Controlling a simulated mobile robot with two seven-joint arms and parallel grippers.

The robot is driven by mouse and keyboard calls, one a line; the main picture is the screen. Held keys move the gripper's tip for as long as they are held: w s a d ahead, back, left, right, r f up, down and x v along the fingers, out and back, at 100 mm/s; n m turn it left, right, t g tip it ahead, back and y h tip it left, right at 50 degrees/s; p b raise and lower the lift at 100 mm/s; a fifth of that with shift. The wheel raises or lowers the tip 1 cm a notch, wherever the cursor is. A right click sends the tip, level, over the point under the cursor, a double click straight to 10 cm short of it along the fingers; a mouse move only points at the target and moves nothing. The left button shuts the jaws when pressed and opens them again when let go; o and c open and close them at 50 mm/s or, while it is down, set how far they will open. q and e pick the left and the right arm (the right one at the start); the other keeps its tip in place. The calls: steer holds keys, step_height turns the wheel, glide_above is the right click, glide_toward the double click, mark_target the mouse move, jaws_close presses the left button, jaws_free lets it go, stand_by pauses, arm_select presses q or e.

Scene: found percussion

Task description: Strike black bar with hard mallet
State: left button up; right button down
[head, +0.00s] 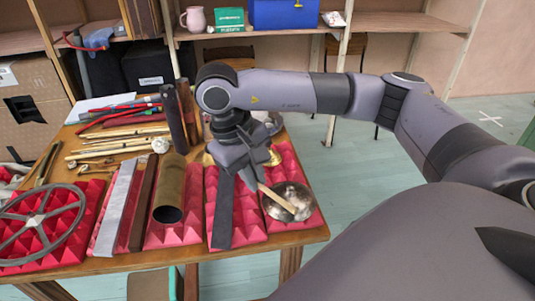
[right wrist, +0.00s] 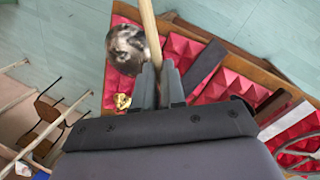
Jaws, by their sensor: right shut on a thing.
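The black bar (head: 223,217) lies lengthwise on red foam near the table's front right; the gripper partly covers its far end. A dark bar on the foam in the right wrist view (right wrist: 206,66) appears to be the same one. My right gripper (head: 257,184) is shut on the pale wooden handle of the mallet (head: 279,198), just right of the bar. The handle slants over a shiny metal bowl (head: 286,191). In the right wrist view the handle (right wrist: 149,28) leaves the top edge, and I cannot make out the mallet's head. My left gripper is not in view.
A brown tube (head: 169,190), a grey bar (head: 115,208) and a spoked metal wheel (head: 38,221) rest on foam to the left. Several sticks and mallets (head: 108,147) lie behind them. Open floor (head: 400,190) is right of the table.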

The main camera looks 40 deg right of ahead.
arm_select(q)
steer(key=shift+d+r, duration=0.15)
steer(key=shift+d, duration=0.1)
arm_select(e)
steer(key=shift+s+d+r+g, duration=0.15)
steer(key=shift+d+r+g, duration=0.1)
steer(key=shift+d+r, duration=0.2)
steer(key=shift+s+d+r+g, duration=0.15)
steer(key=shift+d+r+g, duration=0.15)
steer(key=shift+d, duration=0.25)
arm_select(q)
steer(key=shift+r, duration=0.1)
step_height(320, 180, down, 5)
steer(key=b, duration=0.4)
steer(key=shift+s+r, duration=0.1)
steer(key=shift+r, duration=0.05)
arm_select(e)
step_height(320, 180, down, 5)
steer(key=shift+f, duration=0.1)
